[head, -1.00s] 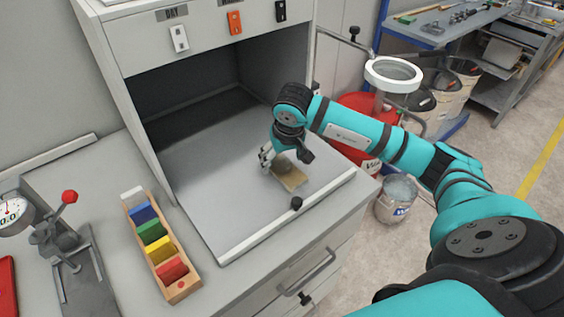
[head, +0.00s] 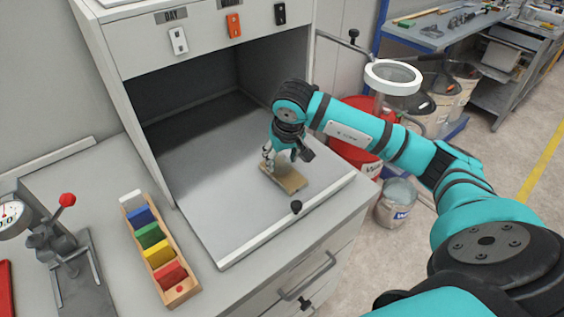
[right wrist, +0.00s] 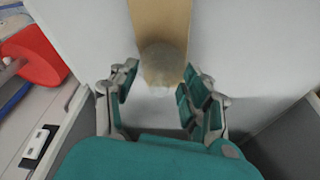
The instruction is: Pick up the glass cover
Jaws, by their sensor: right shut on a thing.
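The glass cover (right wrist: 161,62) is a small, pale, see-through round piece in the right wrist view, over the wooden board (right wrist: 162,18). My right gripper (right wrist: 158,80) has a finger on each side of the cover's near part and is shut on it. In the head view, the right gripper (head: 281,159) points down over the board (head: 288,180), which lies on the grey cabinet floor; the cover is too small there to outline clearly. I cannot tell whether the cover still touches the board. My left gripper is not in view.
The light cabinet (head: 230,55) has side walls and a top around the work floor. A wooden rack (head: 161,250) of coloured blocks stands to the left, beside a gauge stand (head: 75,270).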

